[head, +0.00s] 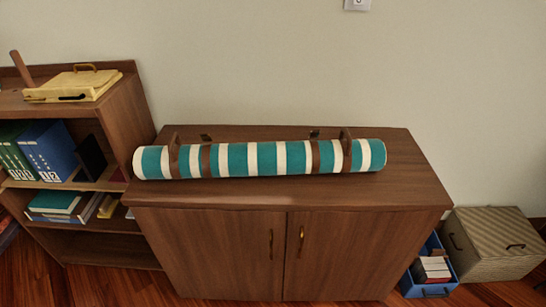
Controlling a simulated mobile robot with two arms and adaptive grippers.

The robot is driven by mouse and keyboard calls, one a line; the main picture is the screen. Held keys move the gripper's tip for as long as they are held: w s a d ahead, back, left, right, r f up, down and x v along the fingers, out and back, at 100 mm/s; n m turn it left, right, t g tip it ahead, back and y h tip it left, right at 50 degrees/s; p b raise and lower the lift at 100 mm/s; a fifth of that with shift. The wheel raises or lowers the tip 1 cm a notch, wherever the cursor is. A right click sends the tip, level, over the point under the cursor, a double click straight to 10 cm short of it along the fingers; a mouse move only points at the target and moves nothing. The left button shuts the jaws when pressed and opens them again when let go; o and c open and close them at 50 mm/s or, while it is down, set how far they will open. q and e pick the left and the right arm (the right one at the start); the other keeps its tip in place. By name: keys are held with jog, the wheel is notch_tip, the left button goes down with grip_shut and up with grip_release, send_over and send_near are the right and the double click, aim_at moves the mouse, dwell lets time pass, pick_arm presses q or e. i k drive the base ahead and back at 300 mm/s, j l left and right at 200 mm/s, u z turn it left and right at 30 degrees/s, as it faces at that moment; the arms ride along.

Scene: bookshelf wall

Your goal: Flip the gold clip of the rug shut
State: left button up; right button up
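The rug (238,160) is a rolled cylinder with teal and white stripes. It lies lengthwise across the top of a brown wooden cabinet (395,192). Brown bands cross it near the left end (205,160) and near the right end (315,156). Upright brown pieces stand at its left (174,146) and right (346,138). Two small dark pieces stick up behind the roll near the bands, left (206,137) and right (314,133). They are too small to tell which is the gold clip, or whether it is open. Neither of my grippers is in view.
An open bookshelf (130,120) with binders and a yellow case (75,85) stands at the left. A blue crate (430,290) and a striped box (492,246) are on the floor at the right. The cabinet top is bare in front of the rug.

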aim_at(204, 138)
jog(key=j+z, duration=0.15)
jog(key=z, duration=0.6)
jog(key=j+z, duration=0.25)
jog(key=j, duration=0.25)
jog(key=j+z, duration=0.2)
jog(key=j, duration=0.25)
jog(key=k+j+z, duration=0.1)
jog(key=j+z, duration=0.15)
jog(key=j, duration=0.2)
jog(key=k+j+z, duration=0.25)
jog(key=j, duration=0.2)
jog(key=j+z, duration=0.2)
jog(key=j, duration=0.25)
